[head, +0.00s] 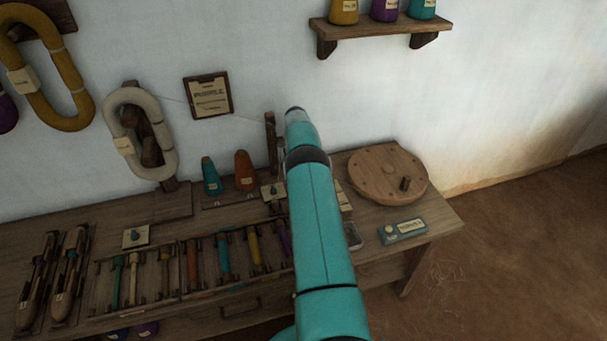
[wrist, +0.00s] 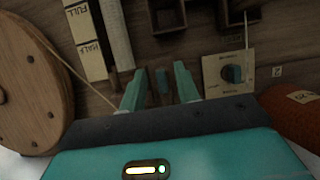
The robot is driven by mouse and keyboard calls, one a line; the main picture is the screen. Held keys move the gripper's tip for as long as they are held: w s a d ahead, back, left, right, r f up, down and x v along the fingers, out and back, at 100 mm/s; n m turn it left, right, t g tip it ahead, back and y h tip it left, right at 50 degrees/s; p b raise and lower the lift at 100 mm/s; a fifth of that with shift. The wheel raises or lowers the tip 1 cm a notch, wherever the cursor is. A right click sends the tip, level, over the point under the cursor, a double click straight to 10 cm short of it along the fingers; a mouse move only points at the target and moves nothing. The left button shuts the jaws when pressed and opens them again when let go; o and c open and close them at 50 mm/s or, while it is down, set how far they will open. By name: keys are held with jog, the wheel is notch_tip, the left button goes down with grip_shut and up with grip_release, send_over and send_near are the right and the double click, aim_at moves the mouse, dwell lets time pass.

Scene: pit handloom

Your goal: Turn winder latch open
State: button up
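A small pale plate with a dark teal turn knob (wrist: 232,74) lies on the bench top, right of my gripper in the wrist view; its lettering is too small to read. The same plate seems to show in the head view (head: 272,191), just left of my arm. My gripper (wrist: 160,88) has its teal fingers apart. A small dark teal piece (wrist: 163,82) shows between the fingers; I cannot tell whether it is the latch or part of the gripper, and no contact is clear. In the head view my arm hides the gripper.
A round wooden wheel (head: 388,174) with a peg is at the bench's right end. An orange cone (head: 245,171) and a teal cone (head: 211,176) stand left of the arm. A similar knob plate (head: 135,236) is further left. Bobbins (head: 223,257) fill a front rack.

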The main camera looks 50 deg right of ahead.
jog(key=shift+r, duration=0.6)
notch_tip(320, 180, up, 2)
jog(key=shift+s+a+r, duration=0.1)
jog(key=shift+r, duration=0.15)
jog(key=s+a+r, duration=0.9)
jog(key=s, duration=0.1)
jog(key=shift+s+r, duration=0.15)
jog(key=shift+s, duration=0.05)
